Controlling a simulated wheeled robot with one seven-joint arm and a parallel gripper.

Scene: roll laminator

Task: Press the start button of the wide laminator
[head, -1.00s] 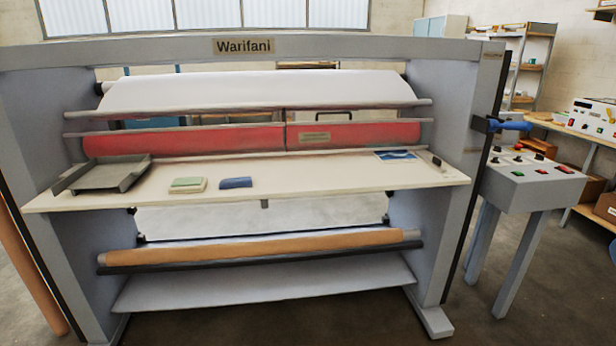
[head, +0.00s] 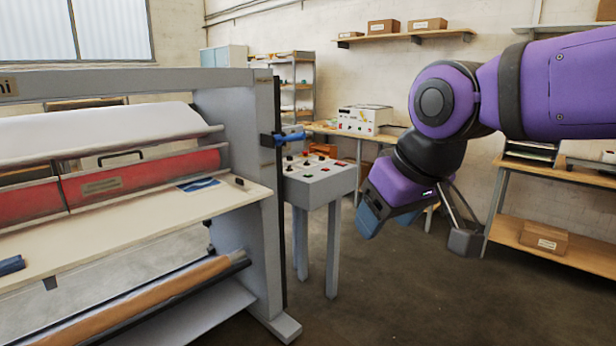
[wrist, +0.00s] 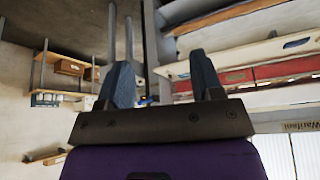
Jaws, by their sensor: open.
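The wide laminator (head: 240,150) fills the left of the head view, with a white roll on top, red rollers and a cream feed table. Its grey control console (head: 322,183) stands on legs at its right end. Small buttons and knobs, some red, green and black, show on the console top; which is the start button I cannot tell. My gripper (head: 415,230) is open and empty, in the air to the right of the console and apart from it. In the wrist view my gripper's blue fingers (wrist: 160,82) are spread with nothing between them.
A blue handle (head: 290,138) sticks out from the laminator's right upright toward the console. A white device (head: 362,119) stands on a bench behind. A wooden shelf unit (head: 555,240) with a box stands at the right. The floor between console and shelf is clear.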

